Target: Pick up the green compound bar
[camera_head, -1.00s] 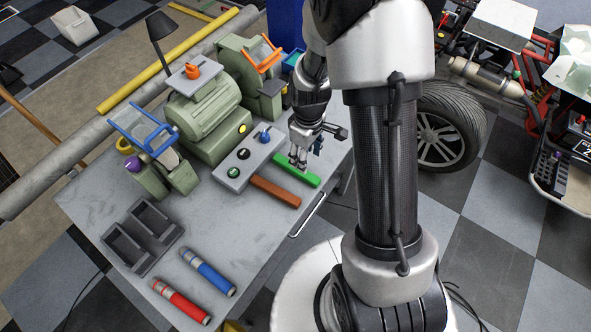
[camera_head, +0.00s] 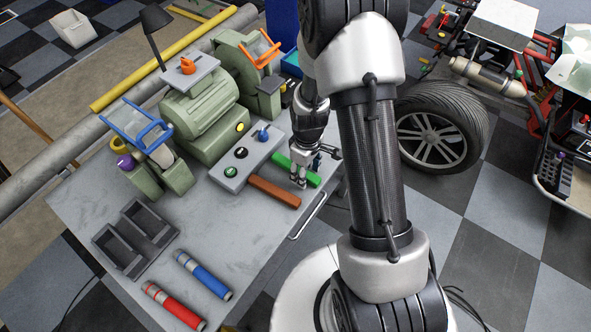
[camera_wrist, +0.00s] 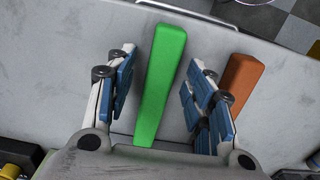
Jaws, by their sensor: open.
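The green compound bar (camera_head: 283,161) lies flat on the grey workbench (camera_head: 235,216), near its right edge. In the wrist view the green bar (camera_wrist: 162,85) runs lengthwise between the two blue-padded fingers. My gripper (camera_head: 301,183) is over the bar and hides part of it in the head view. In the wrist view my gripper (camera_wrist: 162,90) is open, with a gap between each finger and the bar. I cannot tell how far the fingertips are above the bench. The brown bar (camera_head: 274,191) lies beside the green one, and in the wrist view this brown bar (camera_wrist: 242,76) is just outside the right finger.
A grey switch box (camera_head: 247,158) and a green bench grinder (camera_head: 203,112) stand behind the bars. A dark two-compartment tray (camera_head: 134,240), a blue tube (camera_head: 204,274) and a red tube (camera_head: 174,306) are on the front left. Bare bench lies between.

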